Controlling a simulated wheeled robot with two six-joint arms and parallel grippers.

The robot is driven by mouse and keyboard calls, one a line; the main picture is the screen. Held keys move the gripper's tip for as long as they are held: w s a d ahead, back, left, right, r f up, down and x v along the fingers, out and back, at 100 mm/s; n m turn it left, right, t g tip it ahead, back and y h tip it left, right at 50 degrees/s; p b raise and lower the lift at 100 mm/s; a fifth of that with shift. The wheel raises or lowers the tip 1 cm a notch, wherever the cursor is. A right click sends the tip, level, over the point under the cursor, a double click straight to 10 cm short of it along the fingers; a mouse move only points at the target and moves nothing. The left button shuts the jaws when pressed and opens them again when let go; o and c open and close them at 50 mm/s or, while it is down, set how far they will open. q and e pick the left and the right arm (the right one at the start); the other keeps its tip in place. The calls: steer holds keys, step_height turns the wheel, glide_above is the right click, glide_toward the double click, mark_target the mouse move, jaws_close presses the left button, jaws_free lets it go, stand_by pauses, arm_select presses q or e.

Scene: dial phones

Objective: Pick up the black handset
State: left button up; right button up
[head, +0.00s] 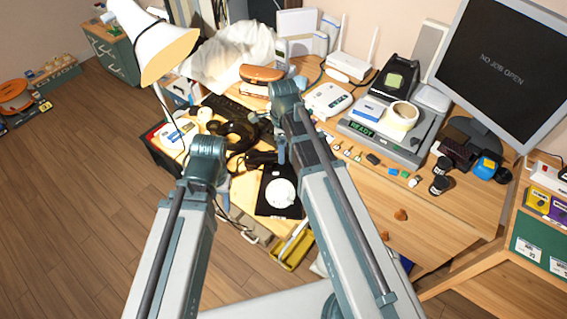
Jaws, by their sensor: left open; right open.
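A black item that looks like the handset (262,159) lies on the wooden desk left of centre, above a flat black unit (268,205) with a round white disc. Dark coiled or curved parts (238,131) lie just behind it, and I cannot tell whether they belong to a phone. My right gripper (281,158) hangs down at the right end of the handset, open; contact cannot be told. My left gripper (224,208) is open, pointing down to the lower left of the handset, apart from it. My arms hide parts of the desk.
A white lamp (160,45) leans over the left side. A grey device with a tape roll (400,116), a brown stapler-like item (262,74) and a monitor (505,75) crowd the desk. Small coloured pieces lie right of my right arm. The desk front right (440,215) is fairly clear.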

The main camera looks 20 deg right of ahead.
step_height(320, 180, down, 4)
steer(key=b, duration=0.3)
steer(key=shift+s+d+f, duration=0.1)
steer(key=shift+f, duration=0.1)
steer(key=shift+r, duration=0.1)
jaws_close()
